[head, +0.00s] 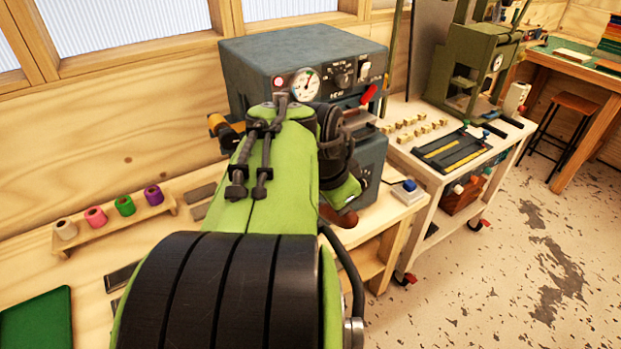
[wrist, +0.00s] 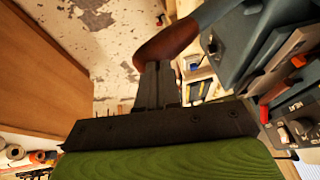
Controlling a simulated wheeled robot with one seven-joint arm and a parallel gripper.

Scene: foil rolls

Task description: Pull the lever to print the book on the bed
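The press (head: 300,70) is a blue-grey machine with a gauge on the bench. A brown lever handle (head: 338,217) shows low at its front, just right of my arm. In the wrist view the handle (wrist: 168,44) lies across the tips of my gripper (wrist: 157,70). The fingers are dark and nearly together, with only a narrow gap. The tips are partly hidden by the handle, and I cannot tell if they grip it. In the head view my green arm hides the gripper. The bed and any book on it are not clearly visible.
A red-handled part (head: 369,93) juts from the press's front right. A small box with a blue button (head: 409,187) sits on the bench's right end. Coloured foil rolls (head: 125,205) stand on a rack at left. A white cart (head: 440,180) with brass blocks stands at right.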

